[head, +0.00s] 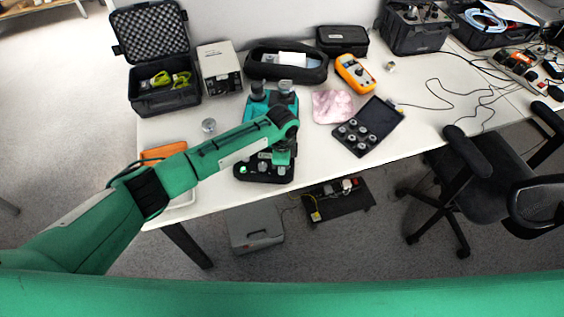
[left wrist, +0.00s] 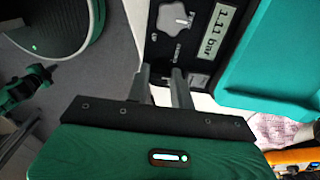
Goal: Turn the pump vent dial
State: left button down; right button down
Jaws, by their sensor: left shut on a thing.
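The pump is a teal device (head: 257,107) with a black front panel (head: 265,175), standing near the table's front edge. In the left wrist view its teal body (left wrist: 275,55) is at the right, beside a black panel with a silver star-shaped knob (left wrist: 173,18) and a display (left wrist: 217,32) reading 1.11 bar. My left gripper (head: 281,158) is over the panel. In the left wrist view its two grey fingers (left wrist: 160,78) reach the panel below the star knob and are shut on the vent dial, which they mostly hide. My right gripper is not in view.
A black case with several round weights (head: 368,127), a pink cloth (head: 332,106) and an orange meter (head: 355,73) lie right of the pump. A grey instrument (head: 219,68) and an open black case (head: 165,98) stand behind left. An office chair (head: 480,165) stands at the right.

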pick_arm(q)
jog(key=m, duration=0.4)
jog(key=shift+m, duration=0.3)
jog(key=m, duration=0.4)
jog(key=shift+m, duration=0.4)
jog(key=c, duration=1.2)
grip_release()
jog(key=shift+r, duration=0.15)
notch_tip(320, 180, up, 14)
jog(key=b, duration=0.2)
jog(key=shift+f+b, duration=0.2)
jog(key=shift+b, duration=0.2)
